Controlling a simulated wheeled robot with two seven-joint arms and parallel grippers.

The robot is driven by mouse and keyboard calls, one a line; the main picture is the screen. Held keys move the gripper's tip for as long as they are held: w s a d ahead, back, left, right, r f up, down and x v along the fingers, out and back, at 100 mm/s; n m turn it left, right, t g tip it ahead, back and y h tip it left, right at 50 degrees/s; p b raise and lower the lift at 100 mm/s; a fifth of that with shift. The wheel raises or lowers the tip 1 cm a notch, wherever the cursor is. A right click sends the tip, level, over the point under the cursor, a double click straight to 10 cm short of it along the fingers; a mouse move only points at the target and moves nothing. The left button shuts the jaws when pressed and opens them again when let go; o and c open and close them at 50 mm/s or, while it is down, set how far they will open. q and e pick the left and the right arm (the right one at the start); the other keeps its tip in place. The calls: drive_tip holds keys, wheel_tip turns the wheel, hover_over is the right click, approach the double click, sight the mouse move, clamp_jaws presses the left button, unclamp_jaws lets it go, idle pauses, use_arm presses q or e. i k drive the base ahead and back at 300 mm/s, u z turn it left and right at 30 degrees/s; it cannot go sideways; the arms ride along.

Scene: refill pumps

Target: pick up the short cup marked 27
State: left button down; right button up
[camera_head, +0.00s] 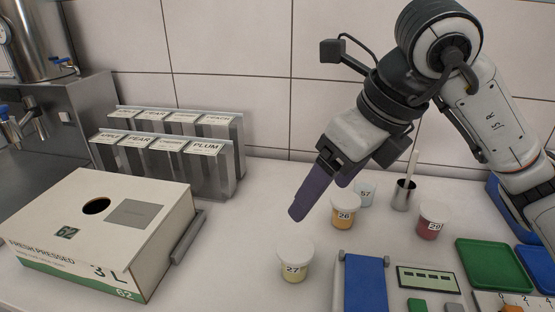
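The short cup marked 27 (296,268) stands upright on the white counter. It has a white lid and pale yellow-green contents. My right gripper (322,198) comes in from the upper right, with its purple fingers pointing down and to the left. The fingers are apart with nothing seen between them. The nearer fingertip shows above the cup in the picture, apart from its lid. My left gripper is not in view.
An orange cup (344,217), a pale cup marked 57 (366,194) and a red cup marked 29 (430,222) stand behind and right. A blue-topped device (364,284) is close at right. A juice box (108,228) is at left; counter between is clear.

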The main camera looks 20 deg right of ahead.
sight(290, 275)
drive_tip(key=k, duration=1.5)
